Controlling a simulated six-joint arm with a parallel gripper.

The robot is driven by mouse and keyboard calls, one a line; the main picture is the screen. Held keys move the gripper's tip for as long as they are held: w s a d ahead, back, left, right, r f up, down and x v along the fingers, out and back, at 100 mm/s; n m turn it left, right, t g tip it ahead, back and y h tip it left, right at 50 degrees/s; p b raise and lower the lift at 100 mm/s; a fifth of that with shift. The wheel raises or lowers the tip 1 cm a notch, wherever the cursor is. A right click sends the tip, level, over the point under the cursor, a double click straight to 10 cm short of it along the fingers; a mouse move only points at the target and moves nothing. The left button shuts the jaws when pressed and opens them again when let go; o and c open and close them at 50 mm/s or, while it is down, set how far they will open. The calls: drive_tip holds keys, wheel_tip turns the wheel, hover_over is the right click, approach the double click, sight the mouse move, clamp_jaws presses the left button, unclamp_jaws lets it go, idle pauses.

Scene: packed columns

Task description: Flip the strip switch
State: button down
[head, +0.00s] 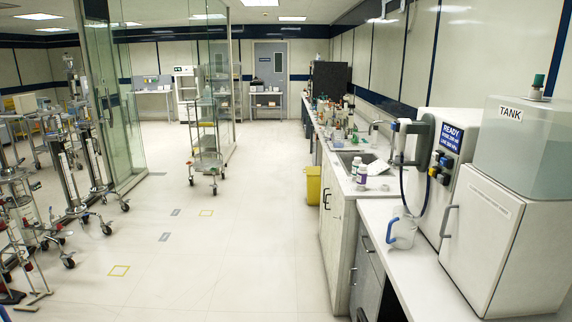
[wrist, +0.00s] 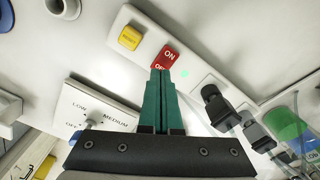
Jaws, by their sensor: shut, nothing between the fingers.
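In the wrist view, a white power strip (wrist: 208,83) runs diagonally across the upper part. Its red rocker switch (wrist: 168,55) is marked ON at the top and OFF at the lower end. My gripper (wrist: 160,73) has dark green fingers, closed together and empty. The fingertips are at the OFF end of the switch and partly cover that lettering. I cannot tell whether they touch it. A faint green glow (wrist: 185,73) shows on the strip just right of the switch. The head view does not show my gripper or the strip.
In the wrist view, a yellow RESET button (wrist: 130,38) is left of the switch, and black plugs (wrist: 217,105) are to its right. A LOW/MEDIUM dial panel (wrist: 95,112) is at lower left. In the head view, a TANK unit (head: 520,145) and a jug (head: 402,232) stand on the right counter.

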drive_tip(key=shift+f, duration=0.85)
idle(0.3)
drive_tip(key=shift+r, duration=3.5)
drive_tip(key=s+d+r+m+y, duration=0.1)
drive_tip(key=s+d+r+m, duration=0.5)
drive_tip(key=d+r+m, duration=0.4)
drive_tip(key=shift+s+d+r+m+y, duration=0.4)
drive_tip(key=shift+d+m, duration=0.4)
drive_tip(key=shift+d, duration=0.25)
